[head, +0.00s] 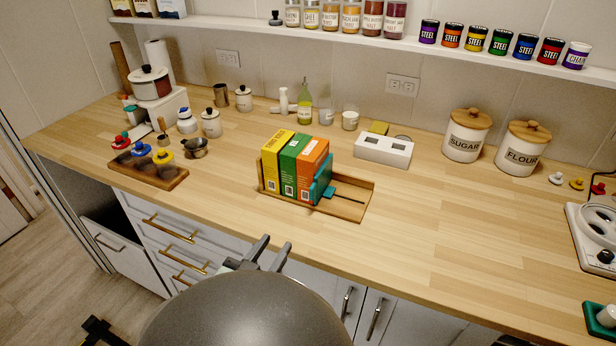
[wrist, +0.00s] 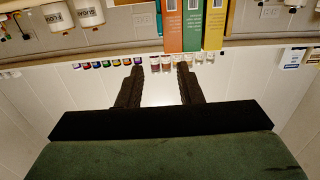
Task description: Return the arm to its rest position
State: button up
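My gripper (head: 271,254) is at the lower middle of the head view, near the counter's front edge and in front of the wooden holder. Its two fingers stand apart with nothing between them. In the wrist view the gripper (wrist: 158,82) also shows two spread, empty fingers. My arm's large grey link hides the lower middle of the head view. The wooden holder (head: 349,210) on the counter holds a yellow box (head: 274,165), a green box (head: 291,168) and an orange box (head: 309,165) upright side by side, with a teal divider (head: 322,182) against the orange one.
The wooden counter (head: 440,235) is clear right of the holder. A dark tray (head: 150,174) with coloured knobs stands left. The sugar canister (head: 466,136), flour canister (head: 522,148) and white block (head: 383,151) stand at the back. A shelf (head: 400,45) with jars runs above.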

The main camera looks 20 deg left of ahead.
jog(key=w+d+g+y, duration=0.1)
jog(key=w, duration=0.2)
jog(key=w+f+g+y, duration=0.1)
jog(key=w+g+y, duration=0.1)
jog(key=w, duration=0.1)
jog(key=w+d+g+y, duration=0.1)
jog(key=w, duration=0.1)
jog(key=shift+w+d+f+n+g, duration=0.3)
jog(key=shift+w+f+g, duration=0.1)
jog(key=d+g+y, duration=0.1)
jog(key=d+g, duration=0.1)
jog(key=d+n+g+y, duration=0.1)
jog(key=d, duration=0.1)
jog(key=shift+w+y, duration=0.3)
jog(key=shift+w, duration=0.1)
jog(key=s+d+g+h, duration=0.1)
jog(key=s+d+g, duration=0.3)
jog(key=s+d, duration=0.4)
jog(key=s+d+g+h, duration=0.2)
jog(key=s+d+g, duration=0.3)
jog(key=d, duration=1.2)
jog(key=s, duration=0.4)
jog(key=shift+r+n+g+h, duration=0.2)
jog(key=shift+n+g+h, duration=0.1)
jog(key=shift+d, duration=0.1)
